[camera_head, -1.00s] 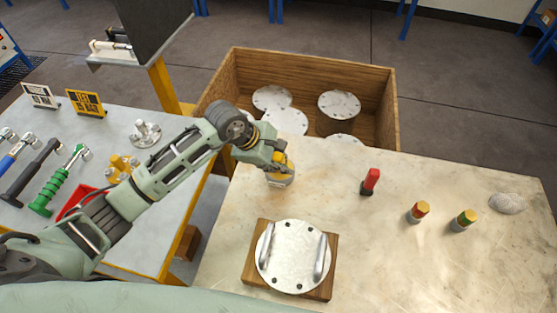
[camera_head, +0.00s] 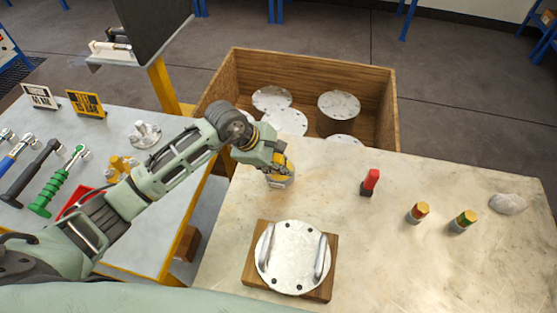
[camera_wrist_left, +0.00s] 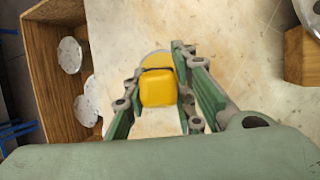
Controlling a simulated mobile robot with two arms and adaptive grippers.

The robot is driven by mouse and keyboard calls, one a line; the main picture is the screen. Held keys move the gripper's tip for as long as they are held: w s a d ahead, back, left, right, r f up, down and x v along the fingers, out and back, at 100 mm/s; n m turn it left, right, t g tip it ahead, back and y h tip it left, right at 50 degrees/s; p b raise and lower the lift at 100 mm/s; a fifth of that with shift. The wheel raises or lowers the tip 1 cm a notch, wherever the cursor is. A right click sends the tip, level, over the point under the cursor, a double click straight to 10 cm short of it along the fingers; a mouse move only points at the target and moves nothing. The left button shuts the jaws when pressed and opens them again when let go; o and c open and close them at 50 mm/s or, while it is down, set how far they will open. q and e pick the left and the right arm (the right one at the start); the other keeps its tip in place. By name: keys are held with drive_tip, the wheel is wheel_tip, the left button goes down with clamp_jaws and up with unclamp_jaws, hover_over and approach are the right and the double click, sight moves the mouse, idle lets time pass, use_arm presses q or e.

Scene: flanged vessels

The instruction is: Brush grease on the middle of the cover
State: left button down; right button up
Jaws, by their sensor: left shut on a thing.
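The cover (camera_head: 291,257) is a round pale metal plate with two bar handles and several holes around its rim. It lies on a square wooden board (camera_head: 256,291) near the front of the pale table. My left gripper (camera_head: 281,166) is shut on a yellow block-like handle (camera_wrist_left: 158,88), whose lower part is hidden. The handle is at a small round grey container (camera_head: 281,182), whose pale rim shows behind it in the left wrist view (camera_wrist_left: 156,58). I cannot see any bristles. My right gripper is not in view.
A wooden crate (camera_head: 385,105) with several flanged vessels is behind. Tools lie on the left table (camera_head: 140,225).

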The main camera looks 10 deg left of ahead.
sight(275, 155)
use_arm(q)
drive_tip(key=shift+w+r+p, duration=0.1)
drive_tip(key=shift+r+p, duration=1.45)
drive_tip(key=shift+r, duration=1.9)
drive_tip(key=shift+s+a+r+m, duration=0.1)
drive_tip(key=shift+s+a+m, duration=0.15)
drive_tip(key=shift+s+m, duration=0.25)
drive_tip(key=s+a+r+m+g+b, duration=0.2)
drive_tip(key=s+a+r+m+g, duration=0.1)
drive_tip(key=s+m, duration=0.4)
drive_tip(key=s+a+r+m+g+b, duration=0.1)
drive_tip(key=s+a+r+m+g, duration=0.3)
drive_tip(key=s+m, duration=0.4)
drive_tip(key=shift+s+r+g+b, duration=0.3)
drive_tip(key=shift+s+r+b, duration=0.1)
drive_tip(key=shift+r, duration=0.05)
drive_tip(key=shift+d, duration=0.1)
